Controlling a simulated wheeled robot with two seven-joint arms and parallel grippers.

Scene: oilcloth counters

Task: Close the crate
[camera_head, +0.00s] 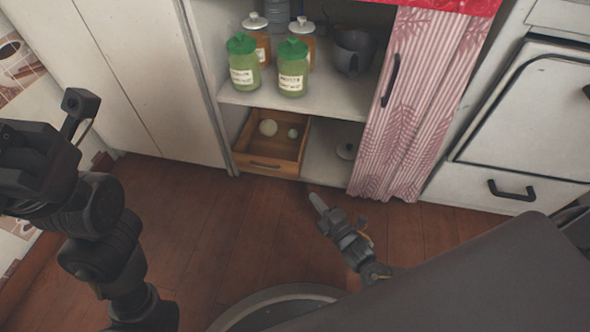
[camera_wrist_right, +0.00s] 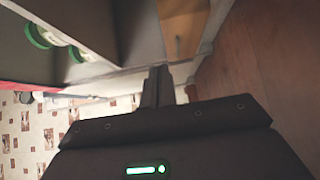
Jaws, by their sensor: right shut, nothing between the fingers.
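The crate (camera_head: 272,164) is a small open-topped brown wooden box on the lower shelf of the cabinet, at its left side. Two pale round things lie inside it. Its front has a dark handle and sits near the shelf's front edge. A wooden side of it shows at the top of the right wrist view (camera_wrist_right: 184,32). My right gripper (camera_head: 316,200) is shut and empty, low in front of the cabinet, just right of the crate and apart from it. Its closed fingers show in the right wrist view (camera_wrist_right: 158,82). My left arm shows at the left, but its gripper cannot be made out.
Green-lidded jars (camera_head: 292,70), other jars and a dark pot (camera_head: 352,50) stand on the upper shelf. A pink striped curtain (camera_head: 420,105) hangs at right. The wooden floor (camera_head: 215,225) in front is clear.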

